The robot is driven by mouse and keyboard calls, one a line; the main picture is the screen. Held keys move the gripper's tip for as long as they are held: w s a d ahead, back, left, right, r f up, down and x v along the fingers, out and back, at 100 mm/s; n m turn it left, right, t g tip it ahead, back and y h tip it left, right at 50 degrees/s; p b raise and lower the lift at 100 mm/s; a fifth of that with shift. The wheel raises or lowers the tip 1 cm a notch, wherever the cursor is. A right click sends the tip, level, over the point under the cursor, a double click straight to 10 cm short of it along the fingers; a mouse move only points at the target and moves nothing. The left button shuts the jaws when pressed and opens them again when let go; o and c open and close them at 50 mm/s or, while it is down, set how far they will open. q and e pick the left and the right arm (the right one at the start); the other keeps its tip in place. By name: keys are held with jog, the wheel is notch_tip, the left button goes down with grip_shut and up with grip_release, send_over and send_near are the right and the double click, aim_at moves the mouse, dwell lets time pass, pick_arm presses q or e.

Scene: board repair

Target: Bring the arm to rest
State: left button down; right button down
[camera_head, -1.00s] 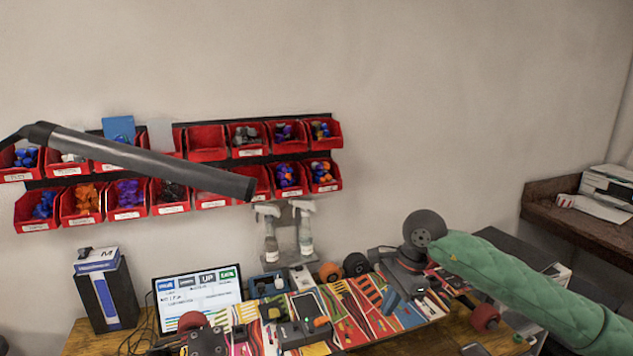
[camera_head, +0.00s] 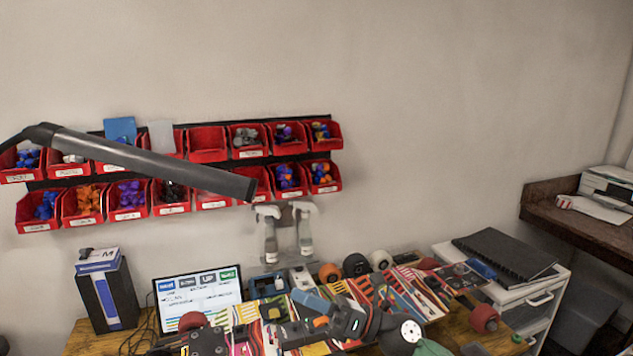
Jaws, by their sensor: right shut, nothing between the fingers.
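My right gripper (camera_head: 304,297) is low at the bottom centre of the head view, over the colourful skateboard decks (camera_head: 405,298) on the table. Its blue-grey fingers are shut with nothing between them and point left. The dark wrist and the green-sleeved arm (camera_head: 432,348) run off the bottom edge, so most of the arm is hidden. I cannot tell whether the fingers touch the decks or the dark tool (camera_head: 290,335) under them. My left gripper is not in view.
Red bins (camera_head: 207,143) hang on the wall, with a dark lamp bar (camera_head: 150,160) in front. A monitor (camera_head: 198,298), a black box (camera_head: 108,297) and spray bottles (camera_head: 303,235) stand behind the decks. A white drawer unit (camera_head: 540,300) with a black binder (camera_head: 503,253) is at right.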

jog(key=w+d+f+m+t+h, duration=0.2)
jog(key=d+m+t+h, duration=0.3)
jog(key=m+t, duration=0.45)
jog(key=w+d+f+m+t+h, duration=0.2)
jog(key=d+m+t+h, duration=0.4)
jog(key=m, duration=0.7)
jog(key=s+d+f+m+g+h, duration=0.2)
jog(key=d+f+m+h, duration=0.25)
jog(key=f+m, duration=0.3)
jog(key=s+d+f+m+g+h, duration=0.2)
jog(key=s+d+f+m+h, duration=0.15)
jog(key=f+m+h, duration=0.4)
jog(key=s+d+f+m+g+y, duration=0.1)
jog(key=s+d+f+m+g, duration=0.15)
jog(key=s+f+g, duration=0.6)
jog(key=s+d+f+m+g+y, duration=0.1)
jog(key=s+d+f+m+g, duration=0.2)
jog(key=s+f, duration=1)
jog(key=s+a+f+g, duration=0.1)
jog(key=s+a+f, duration=0.1)
jog(key=f, duration=1)
jog(key=s+a+f+g, duration=0.1)
jog(key=a+f, duration=0.3)
jog(key=f, duration=0.8)
jog(key=shift+s+a+f+g, duration=0.2)
jog(key=shift+s+g, duration=0.2)
jog(key=shift+s, duration=0.45)
jog(key=shift+r, duration=0.1)
